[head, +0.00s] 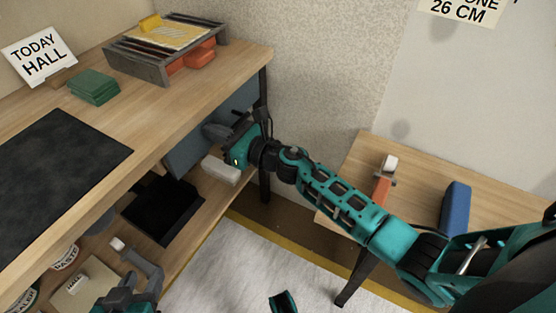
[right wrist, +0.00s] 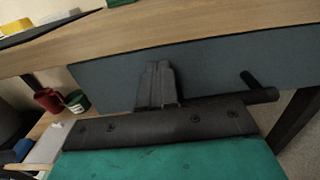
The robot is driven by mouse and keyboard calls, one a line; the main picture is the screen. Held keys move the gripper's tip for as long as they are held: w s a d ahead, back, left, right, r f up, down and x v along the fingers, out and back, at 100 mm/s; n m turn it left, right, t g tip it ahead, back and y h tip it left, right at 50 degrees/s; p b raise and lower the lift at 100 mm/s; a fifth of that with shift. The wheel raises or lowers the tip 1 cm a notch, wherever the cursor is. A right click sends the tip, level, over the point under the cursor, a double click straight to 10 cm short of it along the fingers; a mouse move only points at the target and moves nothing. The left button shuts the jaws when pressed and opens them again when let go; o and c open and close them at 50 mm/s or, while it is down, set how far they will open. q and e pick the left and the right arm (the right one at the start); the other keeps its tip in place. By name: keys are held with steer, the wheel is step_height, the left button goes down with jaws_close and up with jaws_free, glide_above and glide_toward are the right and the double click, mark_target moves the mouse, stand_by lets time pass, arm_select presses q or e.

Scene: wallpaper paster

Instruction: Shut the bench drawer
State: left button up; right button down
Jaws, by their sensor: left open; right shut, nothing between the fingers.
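The bench drawer's blue-grey front (head: 188,150) shows under the bench top in the head view. It fills the middle of the right wrist view (right wrist: 215,68), close below the wooden edge. I cannot tell whether a gap remains behind it. A dark bar handle (right wrist: 262,92) sticks out on its right side in that view. My right gripper (head: 216,131) is shut and empty at the drawer front. Its fingers (right wrist: 158,84) point at the panel, left of the handle; contact is unclear. My left gripper (head: 134,262) is open at the lower left, in front of the lower shelf.
The bench top (head: 165,125) carries a dark mat, green pads, a sign and a slatted rack. The lower shelf (head: 190,218) holds a black tray, a white roll and paste tubs. A low side table (head: 340,205) with a blue block stands right; my right arm passes over it.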

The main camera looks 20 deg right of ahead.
steer(key=shift+r+b+x, duration=0.2)
steer(key=shift+b+x, duration=0.1)
steer(key=shift+x, duration=0.95)
steer(key=shift+r, duration=0.1)
